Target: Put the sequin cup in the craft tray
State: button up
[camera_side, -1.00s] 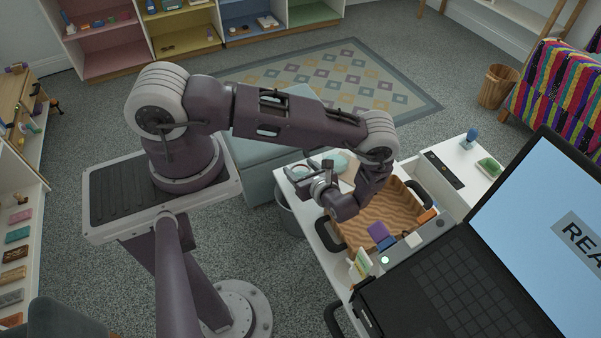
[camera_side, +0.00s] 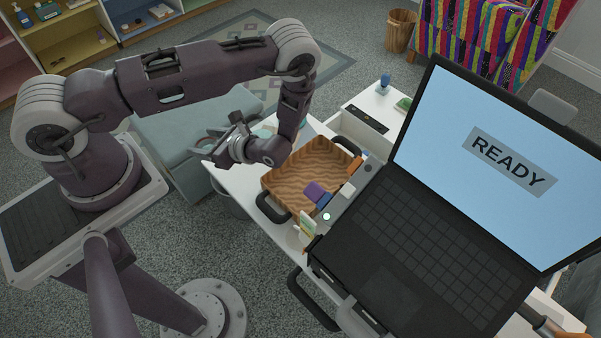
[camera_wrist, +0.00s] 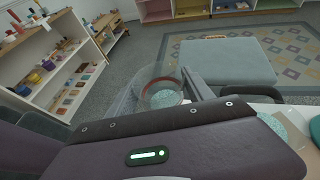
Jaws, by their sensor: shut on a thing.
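The sequin cup (camera_wrist: 163,96) is clear with a reddish rim and teal contents; in the wrist view it sits between my two fingers. My gripper (camera_wrist: 165,92) is shut on it. In the side view my gripper (camera_side: 226,136) is raised beyond the far left end of the craft tray, not over it. The cup is hard to make out there, behind the fingers. The craft tray (camera_side: 308,168) is a wood-grained tray with black handles on the white table, its middle bare.
A purple block (camera_side: 315,191) and an orange piece (camera_side: 356,166) lie by the tray's near right edge. A large open laptop (camera_side: 430,215) stands at the right. A grey-blue padded bench (camera_side: 180,135) is behind my gripper. Teal round pieces (camera_wrist: 314,130) lie on the table.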

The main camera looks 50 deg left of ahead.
jog(key=s+d+f+n+g+h, duration=0.2)
jog(key=s+d+n+g+h, duration=0.55)
jog(key=s+n, duration=0.2)
jog(key=d+n+g+h, duration=0.2)
jog(key=d+n+h, duration=0.55)
jog(key=d, duration=0.25)
jog(key=n+t+h, duration=1.1)
jog(key=n+t, duration=0.3)
jog(key=n, duration=0.2)
send_over(296, 194)
jog(key=shift+g, duration=0.25)
notch_tip(296, 194, down, 6)
jog(key=shift+f, duration=0.2)
